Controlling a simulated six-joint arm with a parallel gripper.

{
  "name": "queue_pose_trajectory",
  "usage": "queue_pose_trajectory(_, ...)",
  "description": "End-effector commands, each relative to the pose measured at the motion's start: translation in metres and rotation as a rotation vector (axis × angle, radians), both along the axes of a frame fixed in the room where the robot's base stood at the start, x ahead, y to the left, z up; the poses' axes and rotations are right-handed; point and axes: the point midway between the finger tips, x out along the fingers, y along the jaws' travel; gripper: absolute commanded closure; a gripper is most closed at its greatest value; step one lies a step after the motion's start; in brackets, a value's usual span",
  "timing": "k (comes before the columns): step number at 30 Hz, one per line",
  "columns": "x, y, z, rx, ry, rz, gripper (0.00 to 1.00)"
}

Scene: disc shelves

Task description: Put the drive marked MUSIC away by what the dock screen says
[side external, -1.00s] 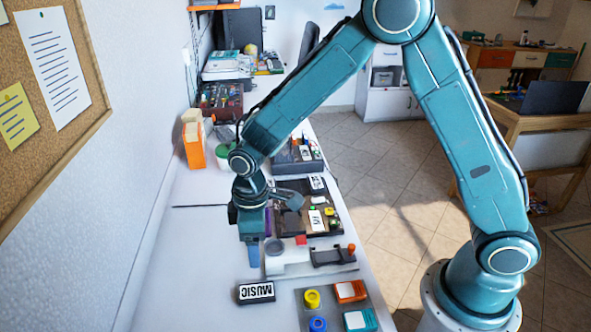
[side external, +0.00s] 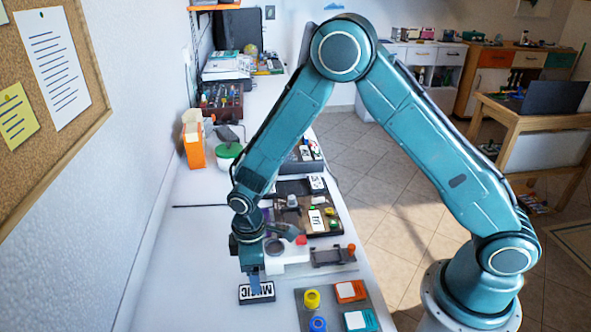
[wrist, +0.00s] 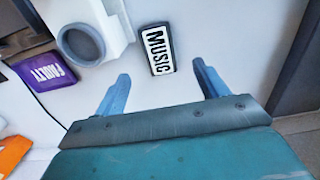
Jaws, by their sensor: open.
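The drive marked MUSIC (side external: 257,294) is a dark block with a white label, lying on the white bench near the front. It also shows in the wrist view (wrist: 157,50), beyond and between my fingertips. My gripper (side external: 252,278) is open and points down at the drive, hiding part of its label. In the wrist view my two blue fingers (wrist: 162,78) are spread with nothing between them. A white unit with a round grey recess (wrist: 80,44) stands beside the drive. I cannot make out a dock screen or its text.
A grey board with yellow and blue knobs and orange and teal blocks (side external: 332,290) is right of the drive. A dark tray (side external: 322,257) with an orange knob sits behind it. The bench left of the drive is clear.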

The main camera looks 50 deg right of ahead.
Motion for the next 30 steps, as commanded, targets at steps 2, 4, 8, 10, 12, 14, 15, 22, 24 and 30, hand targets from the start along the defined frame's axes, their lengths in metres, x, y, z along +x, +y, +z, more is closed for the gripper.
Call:
queue_pose_trajectory(2,0.000,0.000,-0.010,-0.001,0.002,0.000,0.27)
queue_pose_trajectory(4,0.000,0.000,-0.017,0.000,0.000,0.000,0.27)
queue_pose_trajectory(8,0.000,0.000,-0.024,0.000,0.000,0.000,0.27)
queue_pose_trajectory(10,0.001,0.000,-0.025,0.000,-0.001,0.000,0.27)
queue_pose_trajectory(12,0.001,0.000,-0.025,0.001,-0.002,0.000,0.27)
queue_pose_trajectory(14,0.001,0.000,-0.025,0.001,-0.002,0.000,0.27)
queue_pose_trajectory(15,0.001,0.000,-0.026,0.000,-0.001,0.000,0.27)
queue_pose_trajectory(22,0.001,0.000,-0.038,0.000,0.000,0.000,0.27)
queue_pose_trajectory(24,0.001,0.000,-0.045,0.000,0.001,0.000,0.27)
queue_pose_trajectory(30,0.002,0.000,-0.065,-0.001,0.001,0.000,0.27)
